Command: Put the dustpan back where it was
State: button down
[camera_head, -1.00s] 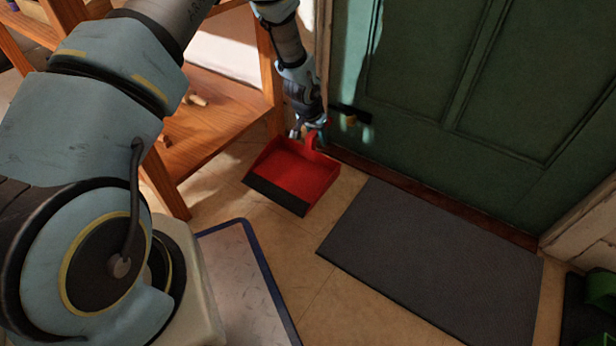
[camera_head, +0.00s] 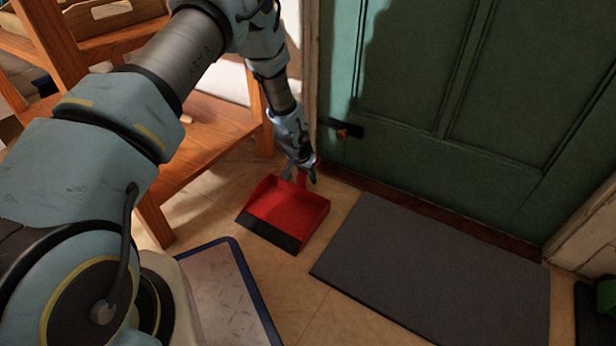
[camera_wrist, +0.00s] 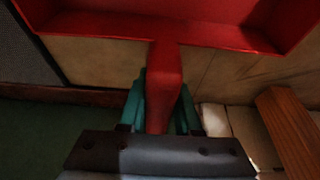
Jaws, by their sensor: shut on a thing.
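The red dustpan (camera_head: 285,207) with a dark front lip is at or just above the tiled floor, left of the grey mat. I cannot tell whether it touches the floor. My gripper (camera_head: 302,174) is at its back end, near the door frame. In the wrist view the red handle (camera_wrist: 164,85) runs between the teal fingers of my gripper (camera_wrist: 160,105), which are shut on it. The pan (camera_wrist: 110,22) extends away across the top of that view.
A grey doormat (camera_head: 430,270) lies before the green door (camera_head: 430,100). A wooden shelf unit (camera_head: 205,135) stands at the left. A blue-edged board (camera_head: 235,290) is in front. Bare tiles lie between them.

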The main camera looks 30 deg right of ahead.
jog(key=c, duration=0.6)
grip_release()
jog(key=p+v, duration=0.6)
jog(key=v, duration=0.6)
jog(key=shift+w+r, duration=0.1)
